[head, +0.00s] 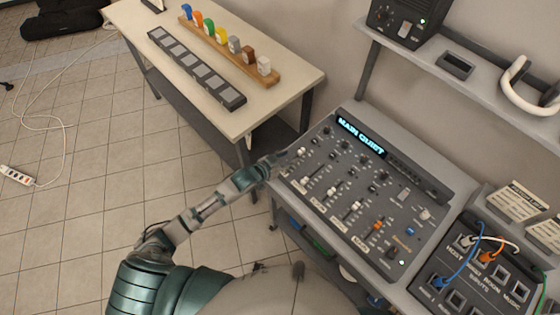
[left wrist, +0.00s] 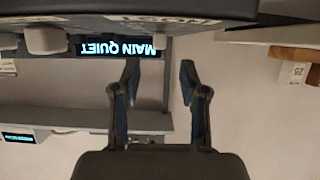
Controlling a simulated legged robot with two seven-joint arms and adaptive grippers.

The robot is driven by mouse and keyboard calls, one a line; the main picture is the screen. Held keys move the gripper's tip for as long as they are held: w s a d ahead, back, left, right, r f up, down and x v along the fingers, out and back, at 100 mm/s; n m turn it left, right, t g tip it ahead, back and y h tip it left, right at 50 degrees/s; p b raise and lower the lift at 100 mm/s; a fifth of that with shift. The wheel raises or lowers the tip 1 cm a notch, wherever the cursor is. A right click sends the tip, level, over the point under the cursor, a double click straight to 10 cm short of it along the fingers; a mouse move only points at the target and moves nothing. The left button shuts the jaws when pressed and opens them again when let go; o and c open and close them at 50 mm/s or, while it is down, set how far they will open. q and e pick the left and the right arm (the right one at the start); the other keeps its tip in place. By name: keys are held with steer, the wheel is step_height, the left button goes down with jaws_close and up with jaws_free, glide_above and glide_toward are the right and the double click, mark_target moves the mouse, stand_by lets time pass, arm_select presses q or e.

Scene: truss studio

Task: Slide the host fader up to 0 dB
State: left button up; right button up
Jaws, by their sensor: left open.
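The grey mixing console (head: 340,165) stands at the right in the head view, with several knobs, faders and a lit display (head: 361,135) reading "MAIN QUIET". The strip labels are too small to read, so I cannot tell which is the host fader. My left gripper (head: 280,163) is at the console's left edge. In the left wrist view it is open and empty (left wrist: 160,78); the console and its display (left wrist: 118,47) appear upside down. My right gripper is out of view.
A patch box (head: 470,265) with blue, orange and white cables stands right of the console. A shelf (head: 455,75) with a black box is above. A side table (head: 130,20) holds coloured pieces on a wooden rack (head: 228,50).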

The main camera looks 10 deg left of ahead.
arm_select(q)
steer(key=v, duration=0.5)
steer(key=shift+a, duration=0.15)
steer(key=s+a+f+n+g+y, duration=0.2)
steer(key=s+a+f+g, duration=0.1)
steer(key=s, duration=0.6)
steer(key=s+a+f+n+g+y, duration=0.1)
steer(key=s+a+f+g+y, duration=0.15)
steer(key=s, duration=0.65)
steer(key=s+a+f+n+g+y, duration=0.2)
steer(key=s+y, duration=0.1)
steer(key=s, duration=0.6)
steer(key=s+f+g, duration=0.1)
steer(key=s+f, duration=0.1)
steer(key=f, duration=1.3)
steer(key=s+f+g, duration=0.1)
steer(key=s+f, duration=0.1)
steer(key=f, duration=1.3)
steer(key=s+a+f, duration=0.4)
steer(key=s+f, duration=0.8)
steer(key=s, duration=0.4)
steer(key=shift+f+m+g, duration=0.35)
steer(key=shift+m, duration=0.05)
